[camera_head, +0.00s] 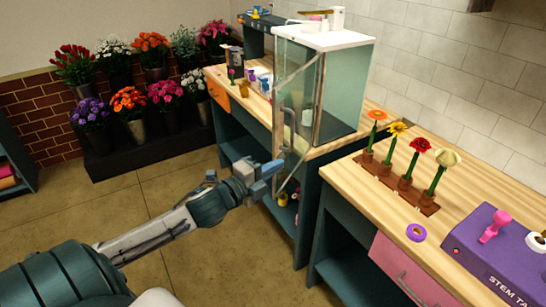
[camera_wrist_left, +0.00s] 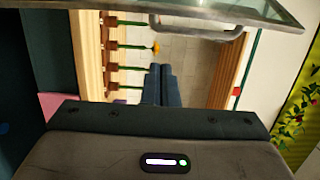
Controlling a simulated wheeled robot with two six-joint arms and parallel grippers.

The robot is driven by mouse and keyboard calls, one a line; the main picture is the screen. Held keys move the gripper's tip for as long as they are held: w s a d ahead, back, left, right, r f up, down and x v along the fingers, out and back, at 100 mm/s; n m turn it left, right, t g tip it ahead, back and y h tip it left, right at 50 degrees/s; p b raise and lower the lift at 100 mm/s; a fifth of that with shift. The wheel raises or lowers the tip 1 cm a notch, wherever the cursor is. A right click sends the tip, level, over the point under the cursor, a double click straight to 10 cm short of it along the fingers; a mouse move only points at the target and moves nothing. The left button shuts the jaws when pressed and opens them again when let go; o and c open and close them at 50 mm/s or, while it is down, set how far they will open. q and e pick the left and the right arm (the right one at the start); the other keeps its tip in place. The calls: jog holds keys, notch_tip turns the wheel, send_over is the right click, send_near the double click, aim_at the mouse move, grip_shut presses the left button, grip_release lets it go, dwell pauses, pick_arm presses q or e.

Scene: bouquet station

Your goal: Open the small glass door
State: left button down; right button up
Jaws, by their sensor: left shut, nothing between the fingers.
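The small glass door (camera_head: 300,100) has a thin metal frame and belongs to the glass cabinet (camera_head: 340,95) on the wooden counter. It stands ajar, its lower corner out past the counter's front edge. Its upright bar handle (camera_head: 286,128) faces me. In the left wrist view the door's frame (camera_wrist_left: 275,12) and handle (camera_wrist_left: 200,30) cross the top. My left gripper (camera_head: 273,168) is shut and empty, below the handle by the door's lower part; I cannot tell if it touches. Its closed fingers show in the wrist view (camera_wrist_left: 159,84). My right gripper is not in view.
A wooden counter (camera_head: 460,215) at right holds several single flowers in a brown rack (camera_head: 395,183), a purple box (camera_head: 500,250) and a purple ring (camera_head: 416,232). Potted bouquets stand on a dark step (camera_head: 120,160) at back left. The tiled floor (camera_head: 165,215) is clear.

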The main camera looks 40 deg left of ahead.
aim_at(274, 155)
pick_arm(q)
jog(key=w+p, duration=0.1)
jog(key=w+a+p, duration=0.1)
jog(key=w, duration=0.1)
jog(key=w+p, duration=0.1)
jog(key=shift+w+a+r, duration=0.15)
jog(key=shift+a+r, duration=0.05)
jog(key=shift+a, duration=0.15)
jog(key=shift+s+a+p, duration=0.2)
jog(key=shift+a+p, duration=0.2)
jog(key=shift+a, duration=0.15)
jog(key=shift+a+f, duration=0.1)
jog(key=shift+f, duration=0.1)
